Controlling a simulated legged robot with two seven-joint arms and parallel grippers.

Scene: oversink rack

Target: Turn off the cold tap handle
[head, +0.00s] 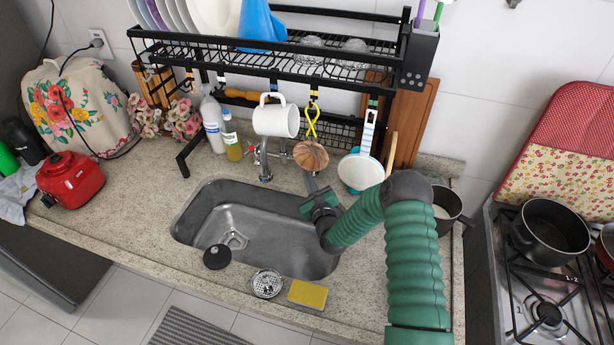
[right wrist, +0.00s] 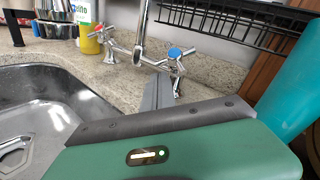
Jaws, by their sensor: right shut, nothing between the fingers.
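The cold tap handle (right wrist: 176,54), a chrome cross with a blue cap, shows in the right wrist view to the right of the spout (right wrist: 141,35). The red-capped tap (right wrist: 104,30) stands to the left of the spout. My right gripper (right wrist: 164,82) is shut and empty. In that view its fingertips overlap the area just below the cold handle; I cannot tell whether they touch it. In the head view my right gripper (head: 309,180) is over the sink's back right edge, to the right of the faucet (head: 264,162). My left gripper is not in view.
A black dish rack (head: 270,62) spans above the sink (head: 225,245). Bottles (head: 212,122) stand to the left. A stove (head: 535,280) is at right.

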